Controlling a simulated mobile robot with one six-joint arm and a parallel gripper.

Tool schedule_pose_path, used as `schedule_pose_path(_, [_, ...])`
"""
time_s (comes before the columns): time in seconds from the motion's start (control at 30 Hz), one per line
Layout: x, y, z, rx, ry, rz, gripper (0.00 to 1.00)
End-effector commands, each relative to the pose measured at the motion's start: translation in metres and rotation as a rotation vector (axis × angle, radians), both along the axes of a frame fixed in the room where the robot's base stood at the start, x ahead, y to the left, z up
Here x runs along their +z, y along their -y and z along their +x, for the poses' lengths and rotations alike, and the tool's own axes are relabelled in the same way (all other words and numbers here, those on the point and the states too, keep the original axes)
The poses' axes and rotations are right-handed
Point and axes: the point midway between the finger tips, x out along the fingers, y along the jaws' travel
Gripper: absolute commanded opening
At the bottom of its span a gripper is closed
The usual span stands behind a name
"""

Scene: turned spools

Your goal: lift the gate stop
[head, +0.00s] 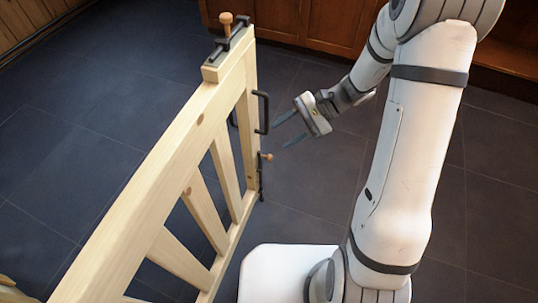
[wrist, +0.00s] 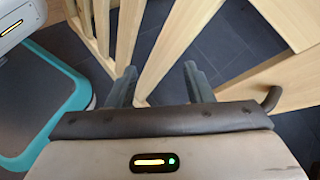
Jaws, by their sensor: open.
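A pale wooden gate (head: 150,180) runs from the lower left up to its end post. A dark upright rod with a small wooden knob (head: 266,156), which looks like the gate stop, sits low on the end post. A black pull handle (head: 263,112) is above it. My gripper (head: 282,131) is open and empty, to the right of the handle and knob, with its fingers pointing left towards the gate. In the wrist view the fingers (wrist: 160,70) are apart before the gate bars (wrist: 180,40). The knob cannot be made out there; a dark handle (wrist: 272,98) shows at right.
A black latch with a wooden knob (head: 226,20) sits on top of the gate's end. Brown wooden cabinets (head: 310,20) stand at the back. The dark tiled floor (head: 110,90) is clear on the gate's far side.

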Motion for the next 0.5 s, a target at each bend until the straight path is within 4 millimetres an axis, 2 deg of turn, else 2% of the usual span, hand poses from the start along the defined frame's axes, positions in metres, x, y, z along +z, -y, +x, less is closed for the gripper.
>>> schedule_pose_path(0.03, [-0.039,-0.003,0.011,-0.054,-0.058,0.052,0.47])
schedule_pose_path(0.17, [-0.1,-0.008,0.041,-0.201,-0.175,0.186,0.47])
schedule_pose_path(0.3, [-0.173,-0.007,0.069,-0.368,-0.289,0.321,0.47])
schedule_pose_path(0.4, [-0.224,-0.003,0.085,-0.485,-0.355,0.403,0.47])
schedule_pose_path(0.5, [-0.266,0.002,0.096,-0.585,-0.402,0.47,0.47])
